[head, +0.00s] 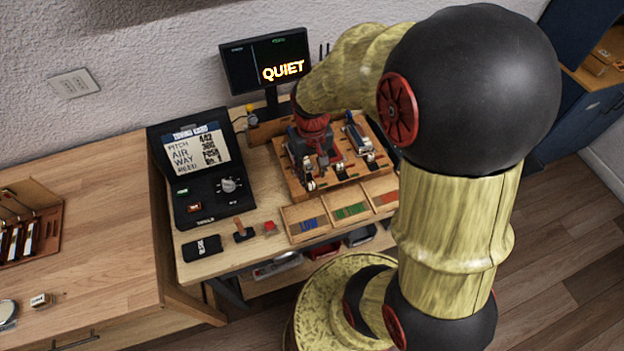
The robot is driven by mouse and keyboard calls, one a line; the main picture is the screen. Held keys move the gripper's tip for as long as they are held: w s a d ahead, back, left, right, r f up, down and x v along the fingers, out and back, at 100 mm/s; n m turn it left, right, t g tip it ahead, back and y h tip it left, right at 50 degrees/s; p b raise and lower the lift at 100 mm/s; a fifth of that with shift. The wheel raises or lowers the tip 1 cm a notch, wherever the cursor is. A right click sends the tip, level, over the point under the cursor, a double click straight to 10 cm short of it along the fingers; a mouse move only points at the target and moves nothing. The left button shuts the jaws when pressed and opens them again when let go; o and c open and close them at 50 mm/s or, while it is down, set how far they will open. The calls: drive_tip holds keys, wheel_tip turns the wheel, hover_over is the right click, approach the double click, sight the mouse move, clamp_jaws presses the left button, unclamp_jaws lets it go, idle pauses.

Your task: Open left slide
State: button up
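A wooden piano-action fixture (291,185) stands on the workbench, with dark slots and small metal parts along its top. A silver slide-like part (357,134) shows on its right side. My gripper (317,174) is over the left part of the fixture, pointing down. It covers much of that side, so a left slide cannot be made out behind it. Whether the fingers touch anything, or are open or shut, is too small to tell.
In front of the fixture lie trays with blue, green and red strips (308,224). To the left are a black tuning case (196,203), a small lever (242,231) and a red block (269,227). A monitor (266,60) reading "QUIET" stands behind.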

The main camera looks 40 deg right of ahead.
wheel_tip(320, 180, up, 7)
drive_tip(key=shift+f, duration=0.2)
idle(0.5)
drive_tip(key=s+a+r+n+t, duration=0.1)
drive_tip(key=s+a+r+t, duration=0.1)
drive_tip(key=s+a+r, duration=0.2)
drive_tip(key=s+a+r+n+t, duration=0.2)
drive_tip(key=s+a+r, duration=0.3)
drive_tip(key=r, duration=0.5)
drive_tip(key=shift+a+r+t, duration=0.15)
drive_tip(key=shift+a+t, duration=0.65)
drive_tip(key=shift+a, duration=0.25)
